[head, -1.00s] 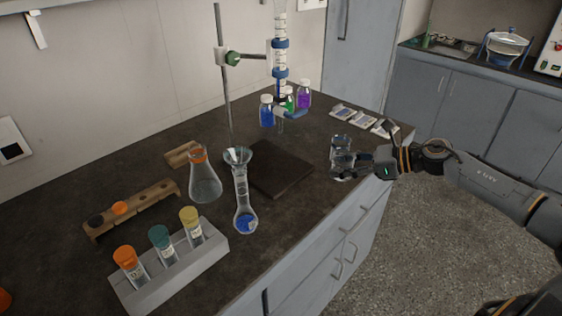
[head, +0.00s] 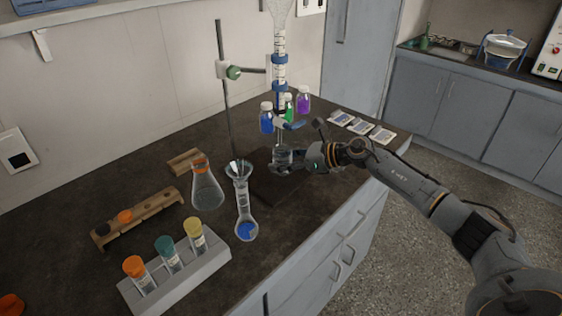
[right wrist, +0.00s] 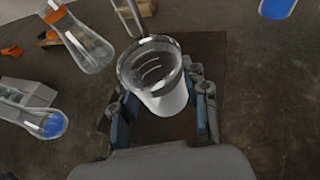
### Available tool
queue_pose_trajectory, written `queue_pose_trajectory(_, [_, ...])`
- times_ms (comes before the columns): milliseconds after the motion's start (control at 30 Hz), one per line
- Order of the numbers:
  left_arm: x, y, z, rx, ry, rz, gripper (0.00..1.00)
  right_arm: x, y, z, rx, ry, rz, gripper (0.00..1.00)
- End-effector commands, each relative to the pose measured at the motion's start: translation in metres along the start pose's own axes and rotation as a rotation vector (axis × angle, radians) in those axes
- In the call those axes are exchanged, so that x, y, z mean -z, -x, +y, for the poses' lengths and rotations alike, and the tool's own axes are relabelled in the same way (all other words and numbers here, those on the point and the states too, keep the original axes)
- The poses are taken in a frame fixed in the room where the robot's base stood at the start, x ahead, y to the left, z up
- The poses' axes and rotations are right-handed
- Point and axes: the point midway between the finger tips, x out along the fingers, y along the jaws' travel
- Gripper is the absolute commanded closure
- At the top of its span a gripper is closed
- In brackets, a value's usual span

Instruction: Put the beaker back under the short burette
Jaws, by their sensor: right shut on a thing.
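The clear glass beaker (head: 283,155) is upright in my right gripper (head: 287,168), over the dark stand base (head: 262,187). In the right wrist view the beaker (right wrist: 157,75) sits between the two fingers (right wrist: 160,115), with the dark base behind it. The short burette (head: 279,75) is clamped upright on the stand, with blue fittings, and its lower tip comes down just above the beaker in the head view. I cannot tell whether the beaker touches the base. My left gripper is not in view.
A volumetric flask with a funnel (head: 243,205) and an orange-banded conical flask (head: 206,188) stand left of the base. The stand rod (head: 226,110) rises behind it. Small bottles (head: 266,118) stand behind the burette tip. A tube rack (head: 180,277) is at front left.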

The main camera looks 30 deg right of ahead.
Motion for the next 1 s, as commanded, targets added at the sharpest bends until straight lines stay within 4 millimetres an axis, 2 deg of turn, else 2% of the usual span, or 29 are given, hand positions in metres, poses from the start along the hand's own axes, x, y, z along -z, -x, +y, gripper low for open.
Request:
queue_pose_trajectory(33, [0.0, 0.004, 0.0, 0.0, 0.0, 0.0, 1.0, -0.008, -0.007, 0.001, -0.002, 0.0, -0.004, 0.87])
queue_pose_trajectory(133, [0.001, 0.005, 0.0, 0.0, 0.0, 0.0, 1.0, 0.009, -0.01, 0.0, 0.0, -0.003, 0.001, 0.87])
queue_pose_trajectory(533, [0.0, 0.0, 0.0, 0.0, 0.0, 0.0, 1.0, 0.015, -0.012, 0.0, 0.0, 0.001, 0.0, 0.87])
queue_pose_trajectory(567, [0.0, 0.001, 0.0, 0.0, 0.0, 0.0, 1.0, 0.015, -0.012, 0.0, 0.0, 0.001, 0.0, 0.53])
queue_pose_trajectory(667, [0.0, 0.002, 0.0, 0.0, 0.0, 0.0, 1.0, 0.014, -0.012, 0.0, 0.0, 0.001, 0.0, 0.33])
queue_pose_trajectory(1000, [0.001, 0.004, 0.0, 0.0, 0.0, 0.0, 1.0, 0.012, -0.011, 0.0, 0.0, 0.0, 0.0, 0.32])
